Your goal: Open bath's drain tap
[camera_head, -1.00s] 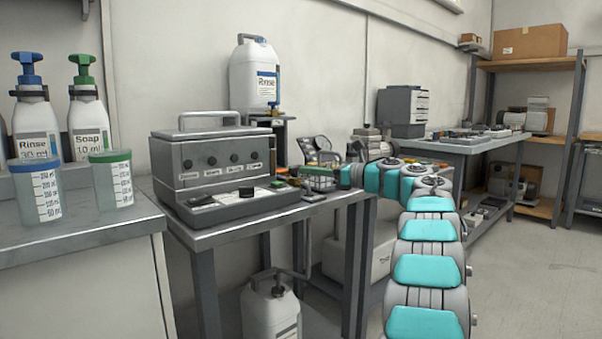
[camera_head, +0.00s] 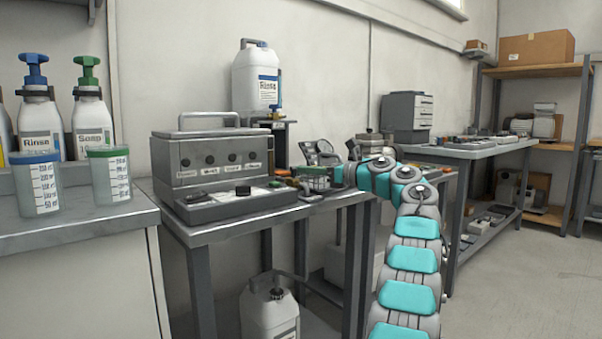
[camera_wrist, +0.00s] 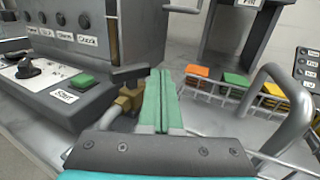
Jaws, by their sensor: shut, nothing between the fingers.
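The bath is a grey metal box (camera_head: 212,155) with a row of knobs and a top handle, standing on the metal table. In the wrist view its front (camera_wrist: 75,30) and control panel with a green Start button fill the left. The drain tap (camera_wrist: 130,76) has a dark lever handle on a brass body, low beside the bath's corner. My gripper (camera_wrist: 163,76) is shut and empty, its teal fingers side by side just right of the tap handle. Whether they touch the handle I cannot tell. In the head view the tap is too small to make out.
A wire basket (camera_wrist: 285,110) with coloured blocks stands close to the right of my fingers. A white Rinse canister (camera_head: 256,78) stands behind the bath. Another canister (camera_head: 270,318) stands under the table. Cups (camera_head: 108,178) and pump bottles occupy the left counter.

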